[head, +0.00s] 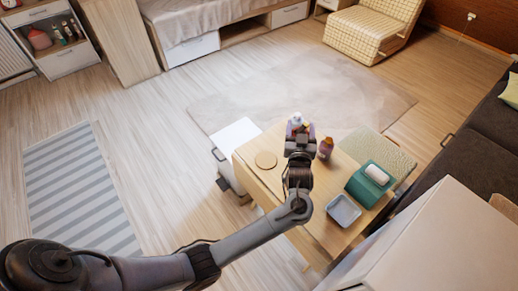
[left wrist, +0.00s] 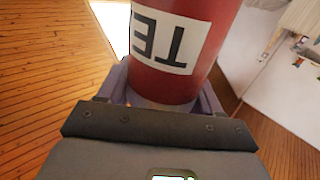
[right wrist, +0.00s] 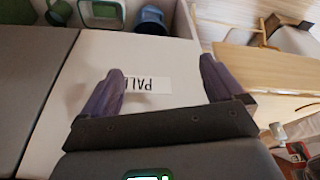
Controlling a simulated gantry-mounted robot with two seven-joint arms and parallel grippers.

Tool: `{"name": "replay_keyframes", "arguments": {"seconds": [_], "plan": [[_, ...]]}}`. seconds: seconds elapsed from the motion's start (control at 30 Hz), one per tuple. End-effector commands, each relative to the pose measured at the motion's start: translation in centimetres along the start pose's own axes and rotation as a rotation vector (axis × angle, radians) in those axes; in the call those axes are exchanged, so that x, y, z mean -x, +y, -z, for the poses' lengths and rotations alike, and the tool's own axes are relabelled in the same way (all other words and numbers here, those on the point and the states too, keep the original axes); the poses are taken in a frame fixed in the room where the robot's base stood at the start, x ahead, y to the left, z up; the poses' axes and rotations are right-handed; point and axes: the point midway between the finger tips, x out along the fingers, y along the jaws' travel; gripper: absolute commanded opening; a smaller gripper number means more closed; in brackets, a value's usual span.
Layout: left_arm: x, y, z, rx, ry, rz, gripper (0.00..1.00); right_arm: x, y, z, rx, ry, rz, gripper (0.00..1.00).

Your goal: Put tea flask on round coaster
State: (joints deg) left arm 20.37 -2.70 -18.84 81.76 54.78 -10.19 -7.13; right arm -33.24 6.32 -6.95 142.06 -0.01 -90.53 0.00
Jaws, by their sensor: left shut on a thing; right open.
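The tea flask (left wrist: 165,88) is a red cylinder with a white label reading "TE", and it fills the middle of the left wrist view. My left gripper (head: 299,130) is shut on it, with purple fingers on either side. In the head view the gripper hides most of the flask. The round coaster (head: 266,160) is a flat tan disc on the wooden table (head: 259,184), to the left of my left gripper. Nothing stands on the coaster. My right gripper (right wrist: 160,85) is open and empty; it is outside the head view.
A teal box (head: 358,189) with a white item and a grey-blue tray (head: 343,210) are at the table's right side. A pale panel with a partly visible label (right wrist: 150,84) lies beyond my right fingers.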

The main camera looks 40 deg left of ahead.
Motion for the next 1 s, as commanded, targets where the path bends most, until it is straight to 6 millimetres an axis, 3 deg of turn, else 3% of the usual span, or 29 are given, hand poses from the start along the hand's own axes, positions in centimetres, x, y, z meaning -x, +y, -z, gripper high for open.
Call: {"name": "replay_keyframes", "arguments": {"seconds": [0.53,0.7,0.87,1.0], "plan": [[-3.2,-9.1,-6.0,-0.004,0.001,0.006,0.12,-2.8,0.3,-1.0,0.012,-0.001,-0.012,0.95],[-3.7,-10.4,-6.7,-0.002,0.001,0.005,0.12,-3.1,0.2,-1.1,0.008,-0.001,-0.009,0.95],[-3.8,-10.7,-7.1,0.000,0.000,0.004,0.12,-3.3,0.1,-1.1,0.004,0.000,-0.005,0.95],[-3.8,-10.7,-8.6,-0.002,-0.001,0.005,0.12,-4.1,0.0,-1.3,0.003,0.001,-0.004,0.95]]}}
